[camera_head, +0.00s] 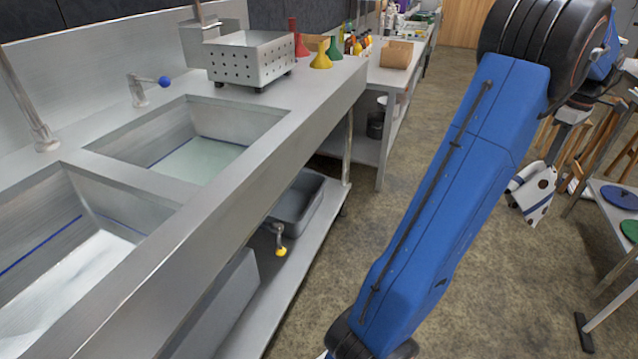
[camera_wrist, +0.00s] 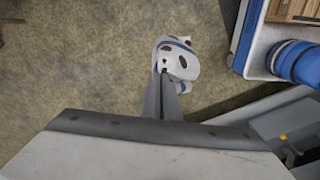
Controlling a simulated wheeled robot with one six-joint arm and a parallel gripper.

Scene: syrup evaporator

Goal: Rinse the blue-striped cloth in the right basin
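A white cloth with brown spots and some blue striping (camera_wrist: 180,62) hangs bunched at the fingertips of my gripper (camera_wrist: 167,85). The fingers look closed together on it. In the head view the cloth (camera_head: 534,198) hangs in the air above the floor at the right, far from the sink. The right basin (camera_head: 245,122) is the farther one in the sink counter. It has a blue line around its inside and a pale greenish bottom that looks like water. The left basin (camera_head: 30,240) is nearer, also with a blue line and a pale, bright bottom.
A blue-knobbed tap lever (camera_head: 150,81) stands behind the basins. A perforated metal box (camera_head: 250,62) and coloured funnels (camera_head: 320,58) stand on the counter's far end. A grey tub (camera_head: 296,205) sits on the lower shelf. A table with coloured discs (camera_head: 618,198) is at right. Open floor lies between.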

